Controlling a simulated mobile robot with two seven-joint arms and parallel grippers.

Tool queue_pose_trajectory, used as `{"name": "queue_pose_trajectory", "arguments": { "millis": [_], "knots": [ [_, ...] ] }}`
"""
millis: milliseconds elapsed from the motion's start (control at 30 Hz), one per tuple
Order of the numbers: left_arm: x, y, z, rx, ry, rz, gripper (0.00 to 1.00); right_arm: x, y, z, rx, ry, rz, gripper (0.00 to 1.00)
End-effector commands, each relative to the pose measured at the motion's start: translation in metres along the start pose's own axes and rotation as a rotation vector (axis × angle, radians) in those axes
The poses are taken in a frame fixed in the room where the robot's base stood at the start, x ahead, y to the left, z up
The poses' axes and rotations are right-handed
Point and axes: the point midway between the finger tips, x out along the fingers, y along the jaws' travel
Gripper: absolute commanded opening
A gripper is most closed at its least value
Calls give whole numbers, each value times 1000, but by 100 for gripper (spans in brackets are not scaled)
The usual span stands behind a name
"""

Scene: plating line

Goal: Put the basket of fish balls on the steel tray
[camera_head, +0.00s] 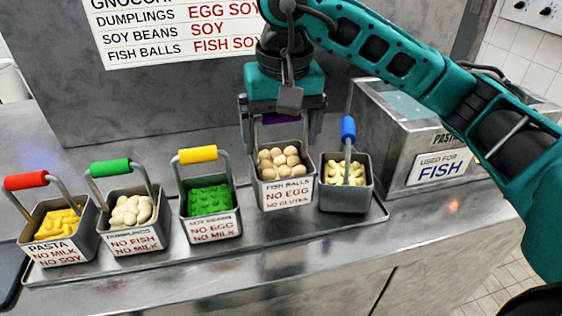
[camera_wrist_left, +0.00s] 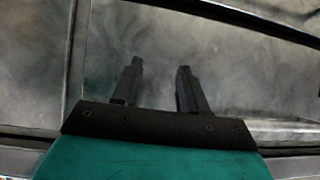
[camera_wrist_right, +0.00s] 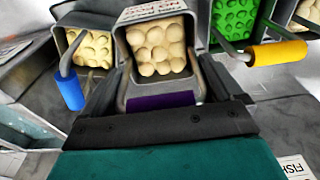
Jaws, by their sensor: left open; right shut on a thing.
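The basket of fish balls (camera_head: 284,193) is a grey metal basket with round tan balls, a purple handle (camera_wrist_right: 160,101) and a label reading no egg, no gluten. My right gripper (camera_head: 281,117) is shut on that handle from above. The basket is upright between the green soy bean basket and the blue-handled basket, over the steel tray (camera_head: 300,232). Its base looks slightly higher than the neighbours' line; I cannot tell whether it touches the tray. It also shows in the right wrist view (camera_wrist_right: 156,50). My left gripper (camera_wrist_left: 158,75) is open and empty over grey metal.
On the tray stand the red-handled pasta (camera_head: 58,228), green-handled dumplings (camera_head: 130,218), yellow-handled soy beans (camera_head: 209,205) and blue-handled basket (camera_head: 346,182). A steel container marked for fish (camera_head: 425,140) stands at right. A sign (camera_head: 170,30) hangs behind.

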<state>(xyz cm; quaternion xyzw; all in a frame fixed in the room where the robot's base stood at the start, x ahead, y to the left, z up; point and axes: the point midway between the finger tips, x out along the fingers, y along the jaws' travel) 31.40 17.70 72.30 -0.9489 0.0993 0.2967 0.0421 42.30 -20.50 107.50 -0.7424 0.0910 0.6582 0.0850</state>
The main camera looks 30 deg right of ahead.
Motion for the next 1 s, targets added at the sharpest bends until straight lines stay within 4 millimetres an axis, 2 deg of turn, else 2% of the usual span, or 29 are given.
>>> {"name": "queue_pose_trajectory", "arguments": {
  "millis": [167,433,800,833,900,1000],
  "knots": [
    [1,0,2,-1,0,0,43,12,0,2,-1,1,0,32],
    [2,0,4,-2,0,0,43,45,0,6,-1,0,0,32],
    [6,1,8,-3,-1,0,43,51,0,6,-1,3,0,32],
    [6,1,7,-3,-1,0,43,51,0,6,-1,2,0,94],
    [5,1,6,-3,-5,0,43,50,0,6,-1,1,0,100],
    [5,1,4,-3,-1,0,43,50,0,6,-1,1,0,100]
  ]
}}
